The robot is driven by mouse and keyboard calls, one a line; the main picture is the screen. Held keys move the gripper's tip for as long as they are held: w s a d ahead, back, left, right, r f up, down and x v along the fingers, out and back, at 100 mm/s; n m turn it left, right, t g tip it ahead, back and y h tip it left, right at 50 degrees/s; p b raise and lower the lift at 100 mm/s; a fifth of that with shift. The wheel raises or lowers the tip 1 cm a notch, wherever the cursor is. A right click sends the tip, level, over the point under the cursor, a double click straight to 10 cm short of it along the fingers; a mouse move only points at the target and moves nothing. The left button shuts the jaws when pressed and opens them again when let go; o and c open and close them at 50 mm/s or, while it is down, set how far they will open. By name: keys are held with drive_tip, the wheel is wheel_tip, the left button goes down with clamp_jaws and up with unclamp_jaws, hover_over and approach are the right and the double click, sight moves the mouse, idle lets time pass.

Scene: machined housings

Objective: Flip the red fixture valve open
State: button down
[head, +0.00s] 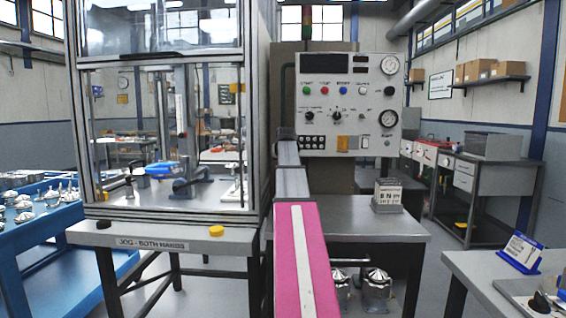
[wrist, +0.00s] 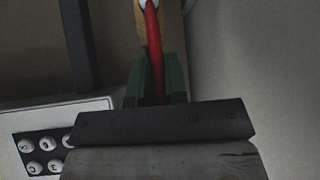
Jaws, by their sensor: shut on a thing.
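The red valve lever (wrist: 152,35) runs down from the top of the wrist view. Its upper end meets a small pale round part at a tan-coloured body (wrist: 172,25). My gripper (wrist: 155,75) has its green fingers on both sides of the lever's lower part and is shut on it. In the head view my arm reaches up to the left edge of the control panel (head: 349,80). There the valve and my fingers cannot be made out, being small or hidden behind my arm.
A block of round buttons (wrist: 42,155) lies close at the lower left of the wrist view. A glass-walled machine (head: 160,130) stands left of my arm in the head view. A grey table (head: 350,226) with a sign block (head: 388,194) is below the panel.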

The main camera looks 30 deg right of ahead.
drive_tip(key=shift+f, duration=0.1)
drive_tip(key=c, duration=1.1)
unclamp_jaws()
drive_tip(key=shift+c, duration=0.2)
drive_tip(key=v, duration=1)
drive_tip(key=shift+s+r, duration=0.25)
drive_tip(key=shift+r, duration=0.05)
drive_tip(key=shift+a, duration=0.15)
drive_tip(key=shift+s, duration=0.15)
